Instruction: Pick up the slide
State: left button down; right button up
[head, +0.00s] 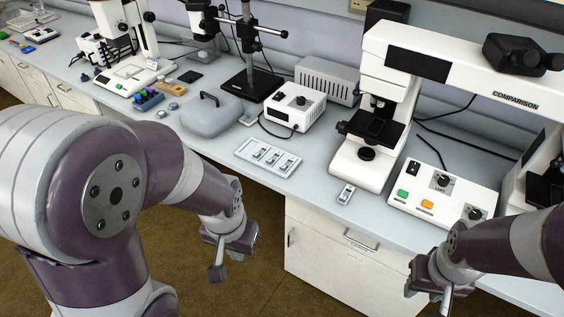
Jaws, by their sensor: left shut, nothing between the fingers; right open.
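A small slide (346,194) with a pale frame lies flat on the bench near its front edge, just in front of the white microscope. Several similar slides lie in a white tray (247,154) to its left. My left gripper (217,272) is shut and empty, hanging in front of the bench, left of and nearer than the slide. My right gripper (428,300) is open, low at the right near the bench front, right of and nearer than the slide. Its fingertips are partly cut off by the lower picture edge. Neither gripper touches a slide.
The white comparison microscope (362,171) stands behind the slide. A control box (440,196) with green and orange buttons is to its right. A grey covered case (211,117), a white power box (295,108) and other microscopes stand farther left. The bench front around the slide is clear.

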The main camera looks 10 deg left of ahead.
aim_at(345, 195)
jog(key=i+j+u, duration=0.25)
jog(key=i, duration=0.2)
jog(key=i+j+u, duration=0.2)
jog(key=i, duration=0.3)
jog(key=l, duration=0.1)
